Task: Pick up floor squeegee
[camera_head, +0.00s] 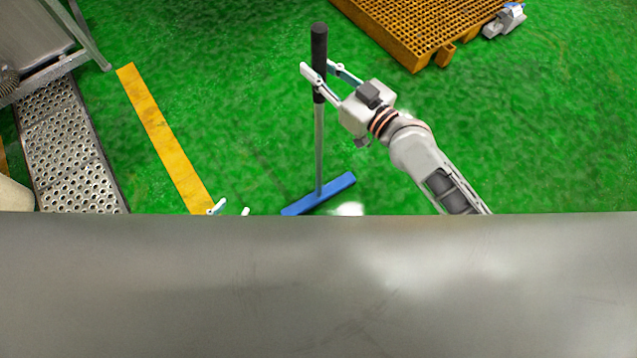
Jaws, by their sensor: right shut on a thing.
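The floor squeegee stands upright on the green floor, with a black grip (319,45), a grey pole (319,150) and a blue head (325,193) at the bottom. My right gripper (319,77) comes in from the right and is shut on the squeegee handle at the lower part of the black grip. Only the fingertips of my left gripper (230,209) show, apart from each other, above the edge of the grey surface. They are empty and left of the blue head. The rest of the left gripper is hidden.
A broad grey surface (320,290) fills the bottom of the view. A yellow floor stripe (165,135) runs at left beside a perforated metal step (65,140). An orange grated platform (425,25) lies at top right with a grey-blue object (504,20). Green floor is clear at right.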

